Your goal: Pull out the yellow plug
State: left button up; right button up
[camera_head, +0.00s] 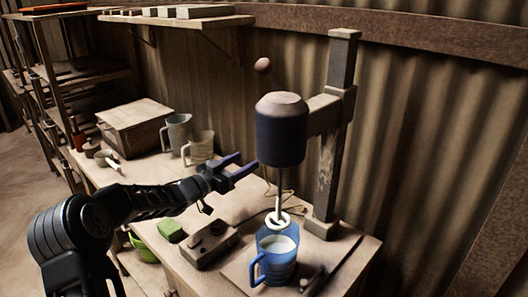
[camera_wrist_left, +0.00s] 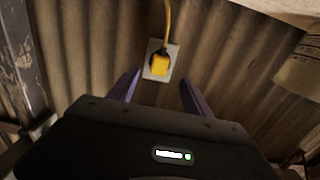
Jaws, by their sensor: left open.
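The yellow plug (camera_wrist_left: 160,65) sits in a pale wall socket (camera_wrist_left: 153,73) on the corrugated wall in the left wrist view. A yellow cord (camera_wrist_left: 167,22) runs from it to the top of that view. My left gripper (camera_wrist_left: 160,88) is open and empty, its two purple fingers pointing toward the wall below and to either side of the socket. In the head view my left gripper (camera_head: 242,167) reaches over the bench, left of the mixer's post. The plug cannot be made out in the head view. My right gripper is not in view.
A mixer (camera_head: 282,130) on a post stands over a blue jug (camera_head: 277,262) of white liquid. A shelf (camera_head: 180,22) hangs above.

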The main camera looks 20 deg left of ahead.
pick_arm(q)
jog(key=p+x, duration=0.1)
jog(key=x, duration=0.7)
jog(key=shift+p, duration=0.3)
dwell(1.0)
jog(key=shift+c, duration=0.2)
grip_shut()
dwell(0.5)
dwell(0.5)
jog(key=shift+v, duration=3)
